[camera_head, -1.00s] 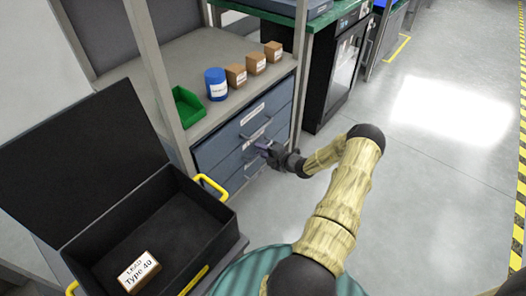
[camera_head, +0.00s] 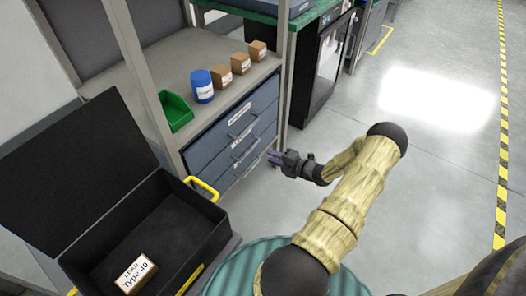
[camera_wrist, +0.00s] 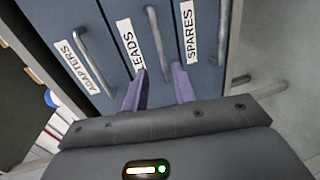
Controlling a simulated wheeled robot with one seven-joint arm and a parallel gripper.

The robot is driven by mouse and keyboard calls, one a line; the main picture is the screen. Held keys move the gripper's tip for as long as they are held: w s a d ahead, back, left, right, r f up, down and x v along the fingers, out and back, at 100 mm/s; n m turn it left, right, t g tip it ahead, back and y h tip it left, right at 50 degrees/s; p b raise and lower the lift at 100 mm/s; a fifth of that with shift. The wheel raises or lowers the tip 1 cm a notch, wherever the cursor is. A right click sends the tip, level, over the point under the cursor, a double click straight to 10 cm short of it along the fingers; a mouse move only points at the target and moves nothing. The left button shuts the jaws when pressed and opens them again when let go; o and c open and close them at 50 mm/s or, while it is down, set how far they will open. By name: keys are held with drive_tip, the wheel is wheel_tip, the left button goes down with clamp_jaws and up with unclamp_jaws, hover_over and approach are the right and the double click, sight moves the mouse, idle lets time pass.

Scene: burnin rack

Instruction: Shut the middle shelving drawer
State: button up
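The shelving unit has three blue-grey drawers under its shelf. The middle drawer (camera_head: 254,139) looks flush with its neighbours. In the wrist view the middle drawer (camera_wrist: 138,14) carries a label partly hidden by a finger, reading "EADS", and a vertical-looking grey handle (camera_wrist: 157,38). My gripper (camera_head: 274,159) is in front of the drawers, near their right side, apart from them in the head view. In the wrist view my gripper (camera_wrist: 160,72) has its two purple fingers spread, with nothing between them, pointing at the middle drawer's front.
Drawers labelled ADAPTERS (camera_wrist: 80,60) and SPARES (camera_wrist: 205,45) flank it, both looking shut. A green bin (camera_head: 176,112), blue tub (camera_head: 202,88) and several brown boxes stand on the shelf. An open black case (camera_head: 190,225) holds a labelled box (camera_head: 136,272). The floor at right is clear.

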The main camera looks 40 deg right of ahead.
drive_tip(key=v, duration=0.5)
drive_tip(key=shift+s+d+p, duration=0.1)
drive_tip(key=shift+s+p, duration=0.15)
drive_tip(key=shift+p, duration=0.1)
